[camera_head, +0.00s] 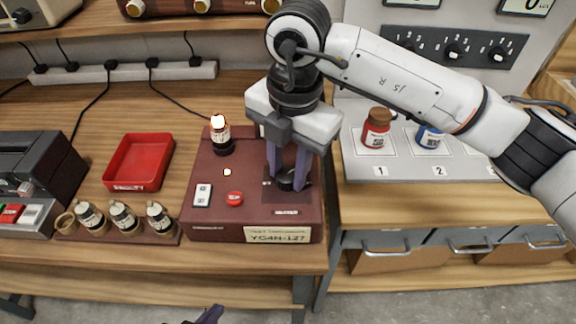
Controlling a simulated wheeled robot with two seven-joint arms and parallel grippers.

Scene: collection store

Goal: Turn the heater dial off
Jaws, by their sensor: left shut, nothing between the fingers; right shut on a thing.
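The heater is a dark red box (207,222) on the wooden bench, with a label reading YC4N-127 on its front. Its black dial (288,184) is at the right of the top face. My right gripper (287,180) points down, its purple fingers shut on the dial. The fingers partly hide the dial and its markings, so I cannot read its setting. A small amber light (227,172) glows on the box. A vial (220,137) with a bright glowing top stands at the back of the box.
A red button (234,198) and a white rocker switch (202,195) sit left of the dial. A red tray (139,162) and a rack of several vials (123,217) stand left of the box. A numbered stand with a red bottle (376,128) and a blue bottle (429,137) is on the right.

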